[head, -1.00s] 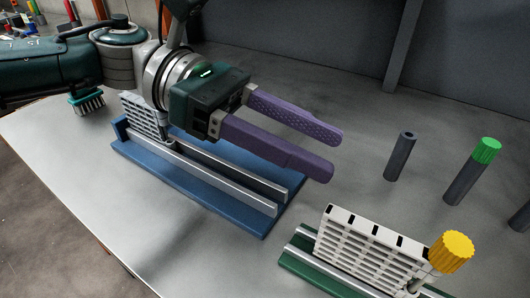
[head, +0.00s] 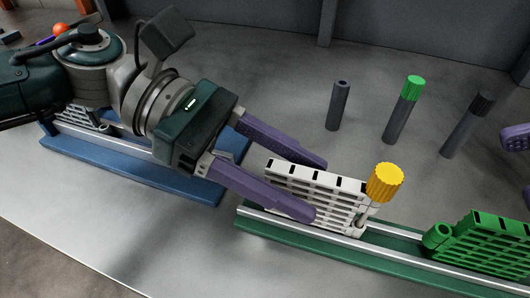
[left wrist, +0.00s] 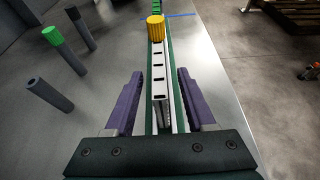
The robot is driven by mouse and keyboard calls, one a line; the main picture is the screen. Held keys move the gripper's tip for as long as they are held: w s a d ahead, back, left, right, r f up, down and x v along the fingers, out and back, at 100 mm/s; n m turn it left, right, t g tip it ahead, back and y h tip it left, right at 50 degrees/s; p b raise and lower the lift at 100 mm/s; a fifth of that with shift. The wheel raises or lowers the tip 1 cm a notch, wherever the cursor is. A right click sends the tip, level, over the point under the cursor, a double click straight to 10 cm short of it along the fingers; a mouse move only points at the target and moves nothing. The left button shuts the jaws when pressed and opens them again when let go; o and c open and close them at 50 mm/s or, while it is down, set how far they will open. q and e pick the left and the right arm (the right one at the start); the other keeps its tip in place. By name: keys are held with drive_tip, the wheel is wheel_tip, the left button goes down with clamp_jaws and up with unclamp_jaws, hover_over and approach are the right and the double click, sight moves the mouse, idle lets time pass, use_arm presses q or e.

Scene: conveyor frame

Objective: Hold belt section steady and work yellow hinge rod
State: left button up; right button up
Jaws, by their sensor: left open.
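The white belt section (head: 338,200) stands upright in the green rail fixture (head: 275,232); it shows end-on in the left wrist view (left wrist: 160,82). The yellow hinge rod (head: 385,182) stands at its right end with its ribbed knob on top, its shaft mostly hidden; the knob also shows in the left wrist view (left wrist: 155,28). My left gripper (head: 319,190) is open, one purple finger on each side of the white section. Gaps show beside both fingers in the left wrist view (left wrist: 160,76). Purple parts of my right gripper (head: 517,138) show at the right edge, mostly cut off.
A green belt section (head: 487,243) stands farther right on the same fixture. Behind stand a plain grey post (head: 338,106), a green-topped post (head: 404,110) and a dark-topped post (head: 468,124). A blue rail fixture (head: 165,177) lies at left under my left arm.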

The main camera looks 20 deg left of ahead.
use_arm(q)
clamp_jaws()
idle(0.5)
idle(0.5)
idle(1.9)
